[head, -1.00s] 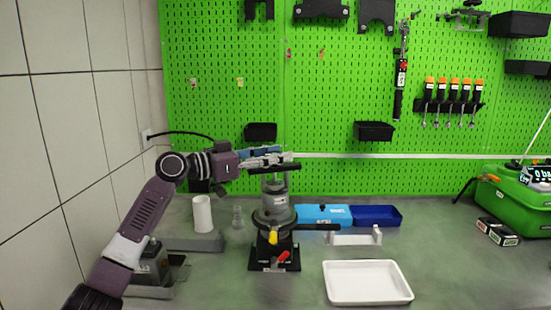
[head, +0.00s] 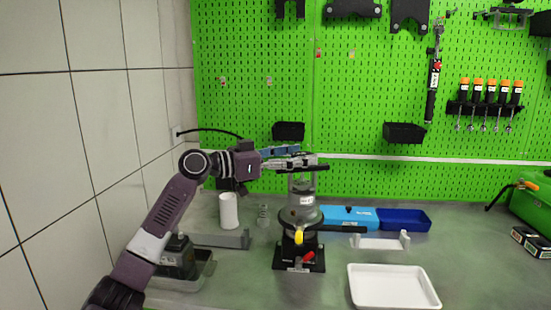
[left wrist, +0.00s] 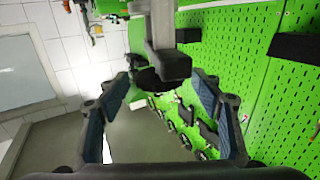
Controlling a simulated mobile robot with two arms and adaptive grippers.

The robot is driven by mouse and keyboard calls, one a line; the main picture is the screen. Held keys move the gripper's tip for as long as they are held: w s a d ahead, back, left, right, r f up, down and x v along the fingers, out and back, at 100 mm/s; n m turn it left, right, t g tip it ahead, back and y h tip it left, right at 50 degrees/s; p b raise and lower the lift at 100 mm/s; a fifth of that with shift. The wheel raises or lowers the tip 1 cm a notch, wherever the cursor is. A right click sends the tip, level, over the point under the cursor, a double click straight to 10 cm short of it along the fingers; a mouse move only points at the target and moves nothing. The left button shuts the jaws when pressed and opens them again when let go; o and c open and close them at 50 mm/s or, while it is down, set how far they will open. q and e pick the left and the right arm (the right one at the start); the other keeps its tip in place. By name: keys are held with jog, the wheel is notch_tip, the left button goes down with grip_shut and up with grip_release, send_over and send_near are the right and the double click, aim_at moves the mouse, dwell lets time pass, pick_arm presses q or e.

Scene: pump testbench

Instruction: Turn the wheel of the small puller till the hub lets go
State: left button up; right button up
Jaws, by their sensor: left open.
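The grey pump (head: 302,203) stands upright on a black stand with a yellow and a red lever, in the middle of the bench. A grey puller frame (head: 292,182) rises from its top, with a black bar (head: 318,168) across at the gripper's height. I cannot make out the wheel clearly. My left gripper (head: 304,160) reaches in level from the left at the top of the puller. In the left wrist view its blue-padded fingers (left wrist: 165,85) are open, with a grey block (left wrist: 166,62) and a dark rounded part (left wrist: 148,79) ahead between them. Contact cannot be told. My right gripper is not in view.
A white tray (head: 393,268) lies front right, and a blue bin (head: 405,220) stands behind. A white cylinder (head: 228,210) and a clear glass vessel (head: 263,214) stand left of the pump. A white bracket (head: 380,243) is to its right. A green pegboard (head: 370,100) closes the back.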

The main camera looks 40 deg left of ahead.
pick_arm(q)
jog(key=v, duration=1)
jog(key=shift+s, duration=0.3)
jog(key=shift+a, duration=0.1)
